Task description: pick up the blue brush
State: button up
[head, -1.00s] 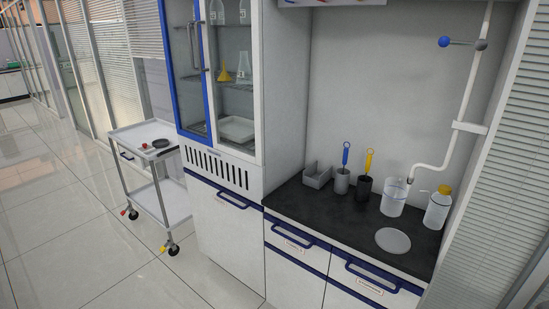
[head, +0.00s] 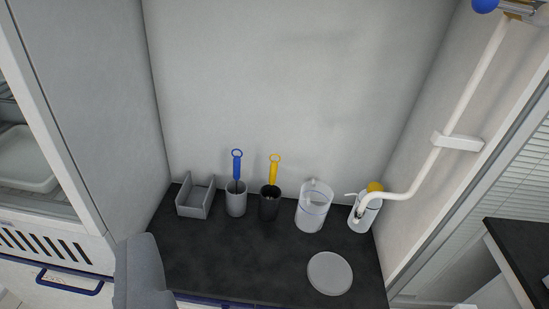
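The blue brush (head: 237,166) stands upright in a grey cup (head: 236,202) on the black counter. Its blue handle with a ring at the top shows above the rim; its lower end is hidden in the cup. A grey shape at the lower left of the view, in front of the counter, seems to be part of my arm. My gripper's fingers are not in view.
A yellow brush (head: 274,170) stands in a black cup (head: 269,206) just right. A grey open box (head: 195,198) is left. A clear beaker (head: 313,208), a yellow-capped bottle (head: 366,208) and a white pipe (head: 445,150) are right. A round disc (head: 330,273) lies in front.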

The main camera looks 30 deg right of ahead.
aim_at(237, 160)
jog(key=z, duration=0.35)
jog(key=i, duration=0.9)
jog(key=z, duration=0.5)
jog(key=k, duration=0.85)
jog(key=z, duration=0.2)
jog(key=i, duration=0.85)
jog(key=u, duration=0.1)
